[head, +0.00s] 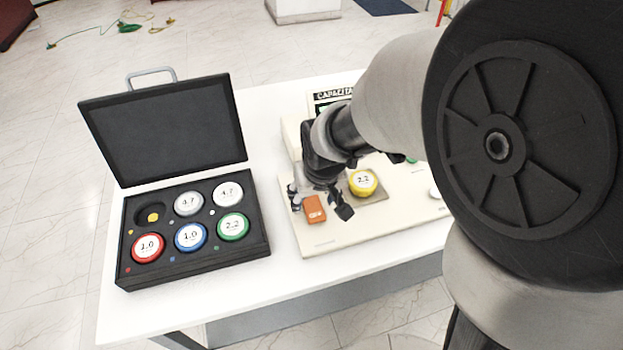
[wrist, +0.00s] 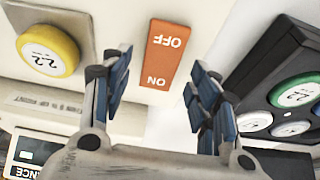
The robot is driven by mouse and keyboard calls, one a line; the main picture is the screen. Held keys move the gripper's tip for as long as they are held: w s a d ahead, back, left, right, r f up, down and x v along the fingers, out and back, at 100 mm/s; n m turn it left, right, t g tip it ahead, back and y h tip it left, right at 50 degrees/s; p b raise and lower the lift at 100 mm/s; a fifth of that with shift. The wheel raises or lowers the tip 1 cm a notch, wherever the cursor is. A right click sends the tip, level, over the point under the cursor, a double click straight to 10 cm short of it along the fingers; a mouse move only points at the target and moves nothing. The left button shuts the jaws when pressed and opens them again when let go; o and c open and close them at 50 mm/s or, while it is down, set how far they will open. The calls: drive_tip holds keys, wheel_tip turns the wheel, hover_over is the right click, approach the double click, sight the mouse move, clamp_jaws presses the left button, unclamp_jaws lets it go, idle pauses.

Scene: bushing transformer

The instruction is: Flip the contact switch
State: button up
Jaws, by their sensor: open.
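The contact switch is an orange rocker (head: 314,209) on the left part of the cream panel (head: 330,238) in the head view. In the wrist view the orange switch (wrist: 166,55) shows the words OFF and ON, upside down. My gripper (head: 322,205) is at the switch in the head view, partly hiding it. In the wrist view my gripper (wrist: 158,85) is open and empty, with one finger on each side of the switch's ON end. I cannot tell whether either finger touches it.
A yellow 2.2 disc (head: 363,182) sits on a square plate right of the switch. An open black case (head: 195,256) with several coloured discs stands left on the white table (head: 270,287). A capacitance display (head: 333,98) stands behind my arm. Bare tabletop lies in front.

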sight(317, 219)
drive_tip(key=a+v, duration=0.1)
drive_tip(key=v, duration=0.9)
drive_tip(key=shift+d, duration=0.5)
